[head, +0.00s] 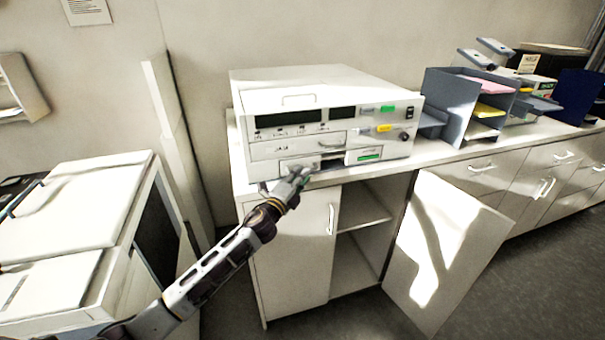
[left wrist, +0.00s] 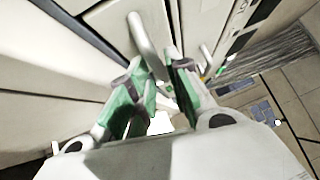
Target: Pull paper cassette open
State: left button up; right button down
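A white office machine (head: 262,92) with several front panels stands on a white cabinet top. Its lower front has a cassette panel (head: 300,163) on the left, a dark gap beside it, and a green-labelled panel (head: 364,155) on the right. My left gripper (head: 299,172) is at the lower left front and partly covers the cassette panel. In the left wrist view its green-padded fingers (left wrist: 166,72) stand apart. A pale bar handle (left wrist: 145,42) reaches down between their tips; whether they touch it is unclear. My right gripper is not in view.
Below, one cabinet door (head: 445,250) hangs open and the left door (head: 292,250) is closed. A grey paper organizer (head: 440,90) stands right of the machine. Another white machine (head: 75,215) stands at left. Floor is clear at lower right.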

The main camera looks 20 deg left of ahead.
pick_arm(q)
jog(key=shift+x, duration=0.85)
grip_shut()
